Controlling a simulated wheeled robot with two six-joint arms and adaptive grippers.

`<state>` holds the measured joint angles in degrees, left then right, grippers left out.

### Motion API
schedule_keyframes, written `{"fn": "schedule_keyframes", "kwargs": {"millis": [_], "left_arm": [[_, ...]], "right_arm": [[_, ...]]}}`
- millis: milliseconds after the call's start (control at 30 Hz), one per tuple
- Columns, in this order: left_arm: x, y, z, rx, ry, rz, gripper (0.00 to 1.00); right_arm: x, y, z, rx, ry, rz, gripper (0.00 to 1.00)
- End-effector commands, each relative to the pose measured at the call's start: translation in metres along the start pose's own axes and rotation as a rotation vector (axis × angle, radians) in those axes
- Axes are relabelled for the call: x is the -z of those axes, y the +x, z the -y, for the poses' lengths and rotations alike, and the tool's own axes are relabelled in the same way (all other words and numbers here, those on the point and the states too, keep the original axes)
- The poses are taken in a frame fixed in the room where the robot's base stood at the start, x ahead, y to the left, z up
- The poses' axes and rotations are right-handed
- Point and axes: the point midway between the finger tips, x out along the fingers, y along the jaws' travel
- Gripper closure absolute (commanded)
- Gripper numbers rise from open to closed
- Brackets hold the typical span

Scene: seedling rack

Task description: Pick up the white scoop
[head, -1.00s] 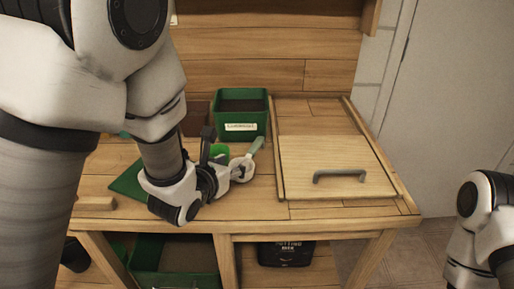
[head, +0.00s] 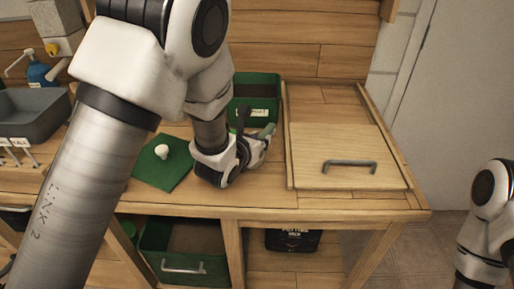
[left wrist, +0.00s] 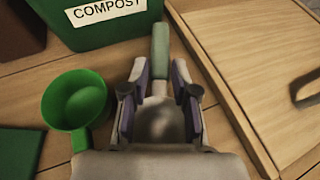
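The white scoop with a grey-green handle lies on the wooden bench in front of the compost box. In the left wrist view its handle (left wrist: 160,45) points away from me, and its pale bowl (left wrist: 160,124) is between my fingers. In the head view only the handle end (head: 270,130) shows; my gripper hides the rest. My left gripper (head: 262,142) is low over the scoop. In the left wrist view its two fingers (left wrist: 158,92) are apart, one on each side of the scoop, with gaps visible. My right gripper is out of view; only my right arm shows.
The green compost box (head: 257,90) stands just behind. A green mat (head: 150,178) with a white knob-like piece (head: 162,151) lies left. A wooden board with a grey handle (head: 349,163) is at right.

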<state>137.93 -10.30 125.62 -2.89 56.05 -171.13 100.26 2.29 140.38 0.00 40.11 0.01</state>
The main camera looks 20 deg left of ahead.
Motion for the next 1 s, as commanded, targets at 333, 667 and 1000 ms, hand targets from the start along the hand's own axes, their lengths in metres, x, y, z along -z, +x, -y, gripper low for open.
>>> {"fn": "schedule_keyframes", "kwargs": {"millis": [333,667,1000], "left_arm": [[0.004,0.000,0.000,0.000,0.000,-0.009,1.00],[-0.023,-0.011,0.000,0.000,0.000,-0.003,1.00],[-0.104,-0.043,0.000,0.000,0.001,0.001,1.00]], "right_arm": [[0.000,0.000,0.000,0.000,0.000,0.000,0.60],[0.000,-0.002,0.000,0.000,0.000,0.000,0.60],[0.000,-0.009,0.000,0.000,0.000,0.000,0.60]]}}
